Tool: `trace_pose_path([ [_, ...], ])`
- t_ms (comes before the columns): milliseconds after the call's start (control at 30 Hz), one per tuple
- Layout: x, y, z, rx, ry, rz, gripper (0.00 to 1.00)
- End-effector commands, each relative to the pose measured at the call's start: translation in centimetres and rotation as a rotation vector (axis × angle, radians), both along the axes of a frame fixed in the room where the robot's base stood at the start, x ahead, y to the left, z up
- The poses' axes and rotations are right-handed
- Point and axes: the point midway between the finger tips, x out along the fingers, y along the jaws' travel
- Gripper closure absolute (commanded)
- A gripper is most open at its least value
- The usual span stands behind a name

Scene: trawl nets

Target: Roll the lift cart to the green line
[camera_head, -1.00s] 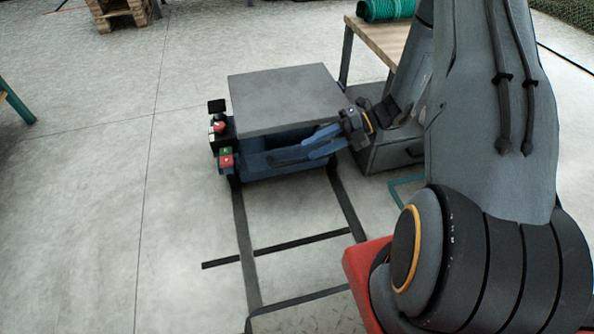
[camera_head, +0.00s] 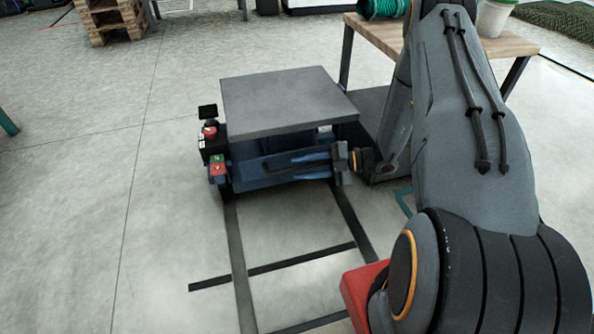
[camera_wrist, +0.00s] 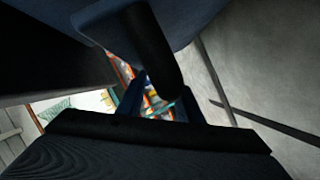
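The lift cart (camera_head: 285,98) stands on the floor left of centre in the head view. It has a flat grey top over a blue base, with a box of red and green buttons at its left end. A teal-green floor marking (camera_head: 402,196) shows right of the cart, partly hidden by my arm.
A wooden-topped table (camera_head: 375,35) with a green rope coil (camera_head: 382,8) and a white bucket (camera_head: 494,17) stands behind right. A pallet (camera_head: 108,18) is at the back left. Dark floor lines (camera_head: 272,266) run in front of the cart. The floor to the left is clear.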

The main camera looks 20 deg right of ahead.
Motion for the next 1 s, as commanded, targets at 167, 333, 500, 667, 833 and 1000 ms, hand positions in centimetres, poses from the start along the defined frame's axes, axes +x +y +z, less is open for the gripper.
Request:
trace_pose_path([
  [167, 0.47, 1.33, -0.38, 0.000, -0.001, 0.001, 0.67],
  [333, 0.53, 1.56, -0.34, 0.000, -0.001, 0.000, 0.67],
  [500, 0.52, 1.53, -0.32, 0.000, -0.001, 0.000, 0.74],
  [667, 0.52, 1.52, -0.32, 0.000, -0.001, 0.000, 1.00],
  [833, 0.52, 1.51, -0.33, 0.000, -0.001, 0.000, 1.00],
  [1000, -0.03, 1.16, -0.27, 0.000, 0.001, -0.005, 1.00],
])
